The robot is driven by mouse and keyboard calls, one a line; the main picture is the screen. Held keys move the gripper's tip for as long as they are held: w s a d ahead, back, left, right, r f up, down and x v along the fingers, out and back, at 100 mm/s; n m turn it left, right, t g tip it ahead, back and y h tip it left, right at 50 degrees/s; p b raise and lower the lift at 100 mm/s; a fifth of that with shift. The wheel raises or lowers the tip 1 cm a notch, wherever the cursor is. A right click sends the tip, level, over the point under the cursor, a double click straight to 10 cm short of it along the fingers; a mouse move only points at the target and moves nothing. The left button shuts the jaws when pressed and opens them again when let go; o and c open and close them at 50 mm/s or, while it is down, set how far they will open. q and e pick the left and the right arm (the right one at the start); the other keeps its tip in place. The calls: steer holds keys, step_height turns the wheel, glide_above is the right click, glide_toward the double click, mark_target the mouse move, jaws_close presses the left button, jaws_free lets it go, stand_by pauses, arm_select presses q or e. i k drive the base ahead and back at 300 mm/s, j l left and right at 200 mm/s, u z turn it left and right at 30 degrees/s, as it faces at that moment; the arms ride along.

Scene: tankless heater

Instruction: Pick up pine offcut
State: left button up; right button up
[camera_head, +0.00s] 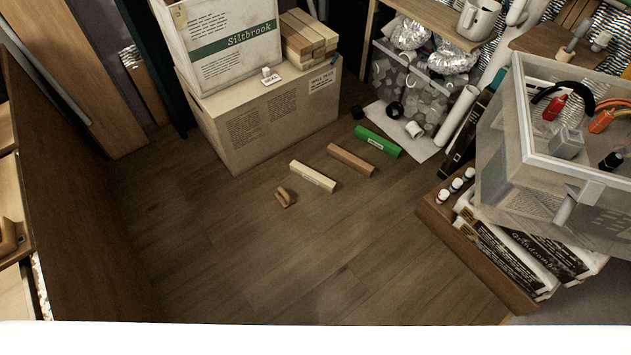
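On the wooden floor, a pale wooden block with a small label, which looks like the pine offcut (312,177), lies flat near the middle. A browner wooden block (351,160) lies apart from it to the upper right. A green block (377,141) with a white label lies further up and right. A small brown wooden piece (284,197) lies to the pale block's lower left. The label writing is too small to read. Neither of my grippers is in view.
Stacked cardboard boxes (270,120) stand behind the blocks, with wooden blocks (308,38) on top. A clear bin (400,90) stands at the back. A crate (470,245) and a translucent tub (560,165) stand at right. The front floor (270,265) is clear.

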mark_target(325, 183)
steer(key=i+j+z, duration=0.1)
steer(key=j, duration=0.3)
steer(key=j+z, duration=0.15)
steer(key=j, duration=0.25)
steer(key=i+l+u, duration=0.1)
steer(key=i+l, duration=0.2)
steer(key=i, duration=0.15)
steer(key=i+l, duration=0.3)
steer(key=i, duration=0.15)
steer(key=u, duration=0.05)
